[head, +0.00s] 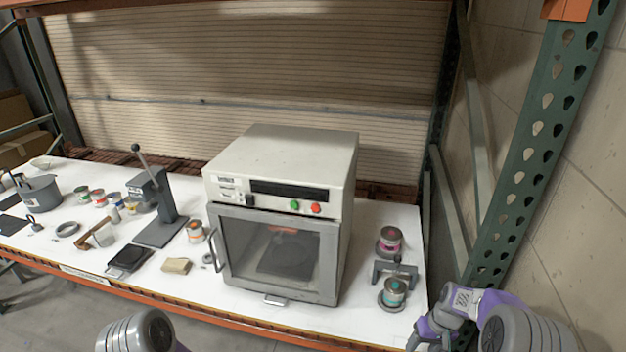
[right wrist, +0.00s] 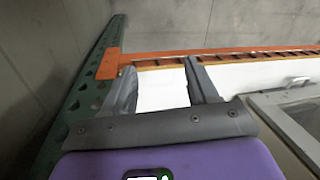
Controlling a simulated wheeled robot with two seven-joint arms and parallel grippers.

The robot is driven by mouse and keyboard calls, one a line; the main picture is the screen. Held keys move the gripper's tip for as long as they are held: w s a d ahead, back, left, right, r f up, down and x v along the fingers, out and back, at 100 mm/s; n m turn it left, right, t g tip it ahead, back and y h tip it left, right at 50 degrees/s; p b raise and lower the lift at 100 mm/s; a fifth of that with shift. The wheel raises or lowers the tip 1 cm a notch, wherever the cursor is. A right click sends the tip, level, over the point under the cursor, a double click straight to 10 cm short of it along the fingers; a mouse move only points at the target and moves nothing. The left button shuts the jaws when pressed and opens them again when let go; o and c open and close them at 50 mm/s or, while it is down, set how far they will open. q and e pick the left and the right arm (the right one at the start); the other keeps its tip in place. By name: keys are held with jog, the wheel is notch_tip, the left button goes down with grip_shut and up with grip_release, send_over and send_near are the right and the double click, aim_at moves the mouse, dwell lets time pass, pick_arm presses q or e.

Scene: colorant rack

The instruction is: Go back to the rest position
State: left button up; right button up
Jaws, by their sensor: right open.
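My right gripper (head: 428,334) is at the front right corner of the white bench (head: 340,325), low in the head view. In the right wrist view its two fingers (right wrist: 160,72) are apart, with only white surface and the orange shelf beam showing between them. It holds nothing that I can see. My left gripper is out of the picture; only a grey part of my left arm shows at the bottom of the head view.
A grey mixer cabinet (head: 283,165) with its door closed stands mid-bench. Two cans, one pink-banded (head: 390,238) and one teal-banded (head: 394,291), stand right of it by a dark clamp (head: 396,270). A green rack post (head: 530,150) rises beside my right arm.

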jog(key=s+a+f+b, duration=0.2)
jog(key=a+f+b, duration=0.15)
jog(key=f, duration=0.75)
pick_arm(q)
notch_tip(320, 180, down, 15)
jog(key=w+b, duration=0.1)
jog(key=b, duration=0.9)
jog(key=shift+b, duration=0.3)
pick_arm(e)
jog(key=s+a+f+m+y, duration=0.2)
jog(key=s+a+f, duration=1.4)
jog(key=s+f, duration=0.2)
jog(key=shift+s+a+f, duration=0.15)
jog(key=shift+s+f, duration=0.15)
jog(key=shift+s, duration=0.25)
